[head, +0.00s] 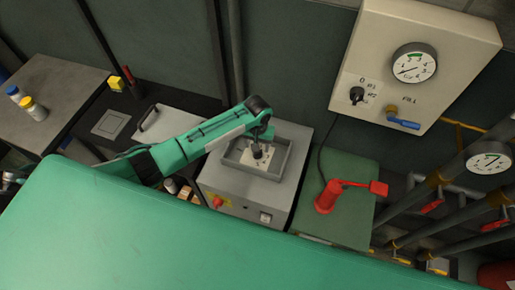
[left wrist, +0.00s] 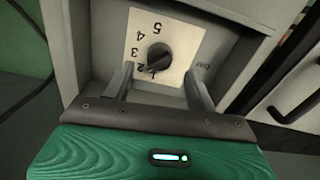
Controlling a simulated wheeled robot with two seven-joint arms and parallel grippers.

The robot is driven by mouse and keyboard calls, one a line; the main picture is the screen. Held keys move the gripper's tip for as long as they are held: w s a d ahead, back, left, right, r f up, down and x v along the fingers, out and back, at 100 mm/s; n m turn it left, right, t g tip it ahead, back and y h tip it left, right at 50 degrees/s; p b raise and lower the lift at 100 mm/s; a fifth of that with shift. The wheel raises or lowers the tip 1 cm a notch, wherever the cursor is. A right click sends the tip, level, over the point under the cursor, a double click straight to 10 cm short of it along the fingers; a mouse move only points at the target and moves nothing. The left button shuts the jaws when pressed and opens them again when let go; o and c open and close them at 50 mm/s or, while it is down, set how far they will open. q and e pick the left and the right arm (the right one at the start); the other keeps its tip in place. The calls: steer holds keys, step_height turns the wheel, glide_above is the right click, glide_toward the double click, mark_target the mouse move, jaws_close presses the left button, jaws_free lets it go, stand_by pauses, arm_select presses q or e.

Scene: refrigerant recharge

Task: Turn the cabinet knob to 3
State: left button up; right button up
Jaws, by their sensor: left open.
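The cabinet knob (left wrist: 159,57) is a dark round knob on a white plate (left wrist: 183,40) with the numbers 1 to 5 around it. A light mark on its lower left side seems to face the 1, but is too small to be sure. My left gripper (left wrist: 159,72) is open, with one finger on each side of the knob and visible gaps to it. In the head view my left gripper (head: 260,137) reaches down over the recessed top of the grey cabinet (head: 234,192), partly hiding the knob. My right gripper is not in view.
The recess has a raised grey rim (head: 283,172) around the plate. A red valve handle (head: 330,194) stands on a green box to the right. A wall panel (head: 447,32) with a gauge, a black knob and a blue lever hangs behind.

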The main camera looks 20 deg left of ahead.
mark_target(257, 153)
arm_select(q)
step_height(257, 153, down, 4)
steer(key=shift+r, duration=0.2)
steer(key=shift+f, duration=0.55)
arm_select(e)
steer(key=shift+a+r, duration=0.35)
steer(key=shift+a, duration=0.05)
arm_select(q)
steer(key=c, duration=1)
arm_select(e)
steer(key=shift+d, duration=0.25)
